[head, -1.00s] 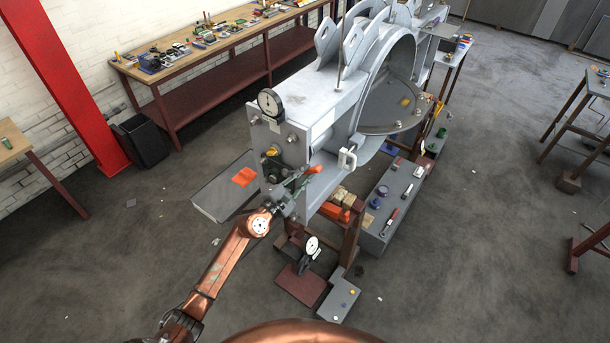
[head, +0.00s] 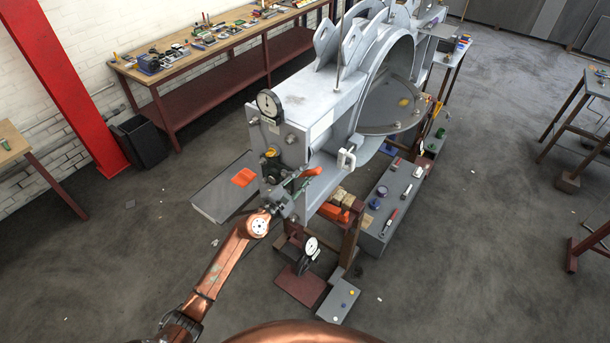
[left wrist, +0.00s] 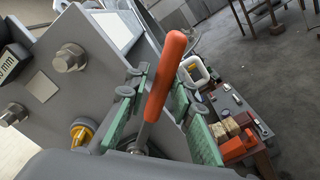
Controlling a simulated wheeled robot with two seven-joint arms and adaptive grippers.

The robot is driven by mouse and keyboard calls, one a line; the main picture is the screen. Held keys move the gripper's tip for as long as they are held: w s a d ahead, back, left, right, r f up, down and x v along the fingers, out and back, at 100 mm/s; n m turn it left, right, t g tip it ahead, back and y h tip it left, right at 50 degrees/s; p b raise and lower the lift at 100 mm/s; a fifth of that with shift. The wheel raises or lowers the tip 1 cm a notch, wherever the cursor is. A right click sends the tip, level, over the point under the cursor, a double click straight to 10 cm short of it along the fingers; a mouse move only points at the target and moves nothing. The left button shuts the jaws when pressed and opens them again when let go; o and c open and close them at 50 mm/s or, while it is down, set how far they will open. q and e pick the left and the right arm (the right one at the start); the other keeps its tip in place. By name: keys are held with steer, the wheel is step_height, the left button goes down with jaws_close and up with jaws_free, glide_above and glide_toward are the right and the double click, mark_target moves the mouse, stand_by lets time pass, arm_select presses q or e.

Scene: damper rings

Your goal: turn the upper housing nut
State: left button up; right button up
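The grey housing (head: 318,112) stands in the middle of the head view. Its end plate carries hex nuts; one nut (head: 291,138) sits below and right of the dial gauge, and a large nut (left wrist: 70,57) shows in the left wrist view. I cannot tell which is the upper one. My left gripper (head: 290,192) is in front of the plate's lower part. In the left wrist view its green-padded fingers (left wrist: 160,100) stand apart on both sides of an orange-handled tool (left wrist: 166,72), with gaps beside it. The tool's far end is hidden. My right gripper is out of view.
A dial gauge (head: 269,103) stands on the housing's top corner. A yellow-ringed fitting (left wrist: 82,131) projects from the plate near my left gripper. A grey toolbox (head: 388,215) with tools lies below right. Open floor is at the front left.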

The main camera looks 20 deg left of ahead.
arm_select(q)
steer(key=f+m, duration=0.1)
steer(key=d+f+m+b, duration=0.2)
steer(key=shift+s+f, duration=0.4)
steer(key=shift+d+f+m, duration=0.1)
steer(key=shift+m, duration=0.2)
steer(key=f+m+b, duration=0.1)
steer(key=f, duration=0.1)
steer(key=d+f+m+b, duration=0.1)
steer(key=f+m, duration=0.1)
steer(key=shift+s+f, duration=0.1)
steer(key=shift+s, duration=0.1)
